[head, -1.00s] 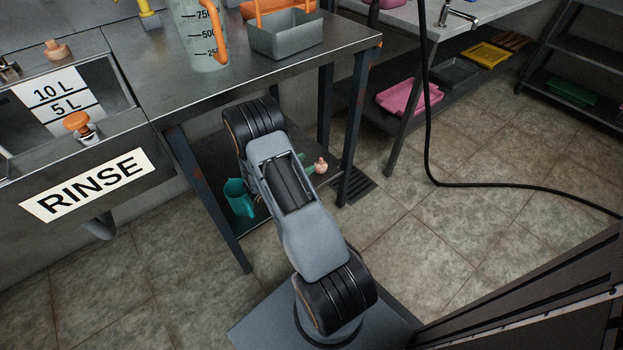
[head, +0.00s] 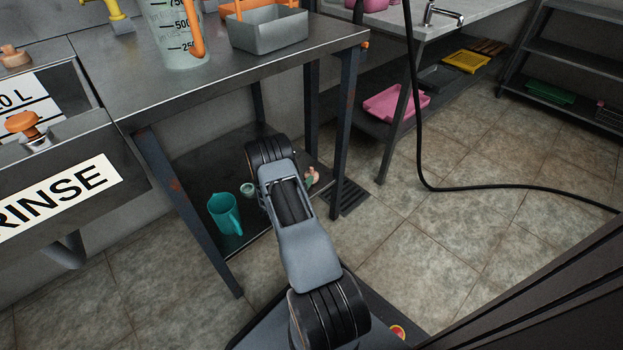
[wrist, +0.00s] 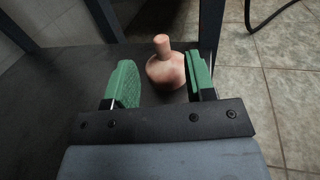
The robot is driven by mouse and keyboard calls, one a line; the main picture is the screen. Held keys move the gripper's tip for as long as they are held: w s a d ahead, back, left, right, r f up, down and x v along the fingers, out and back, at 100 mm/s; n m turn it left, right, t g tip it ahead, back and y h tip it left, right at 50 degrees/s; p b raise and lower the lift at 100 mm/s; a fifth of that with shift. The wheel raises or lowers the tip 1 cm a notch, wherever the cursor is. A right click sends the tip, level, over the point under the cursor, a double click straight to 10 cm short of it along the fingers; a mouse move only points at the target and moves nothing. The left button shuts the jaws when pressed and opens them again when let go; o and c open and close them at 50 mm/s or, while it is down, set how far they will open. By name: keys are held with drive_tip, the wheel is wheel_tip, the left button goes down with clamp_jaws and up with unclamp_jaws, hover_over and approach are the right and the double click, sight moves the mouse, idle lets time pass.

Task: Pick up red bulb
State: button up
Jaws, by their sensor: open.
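The bulb (wrist: 166,70) is pinkish-red, with a round body and a short neck pointing up. It stands on the dark lower shelf (wrist: 62,85) under the steel table. In the wrist view my gripper (wrist: 160,80) is open, its two green fingers on either side of the bulb's near side. The bulb is closer to the right finger; I cannot tell whether they touch. In the head view the bulb (head: 313,175) shows only in part beside my arm, and my gripper is mostly hidden behind the arm.
A teal jug (head: 224,214) and a small pale green pot (head: 248,189) stand left of my arm on the shelf. Table legs (head: 343,140) rise close by on the right. A black hose (head: 480,184) lies on the floor, which is otherwise open there.

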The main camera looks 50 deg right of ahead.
sight(310, 172)
drive_tip(key=shift+w+d+f+b, duration=0.1)
drive_tip(key=shift+d+b, duration=0.1)
drive_tip(key=shift+d, duration=0.7)
drive_tip(key=shift+w+d+r+b, duration=0.1)
drive_tip(key=shift+w+d+b, duration=0.1)
drive_tip(key=shift+d, duration=0.75)
drive_tip(key=shift+w+d+f+b, duration=0.1)
drive_tip(key=shift+d+b, duration=0.1)
drive_tip(key=shift+d, duration=0.7)
drive_tip(key=shift+c, duration=0.2)
drive_tip(key=shift+s, duration=0.1)
clamp_jaws()
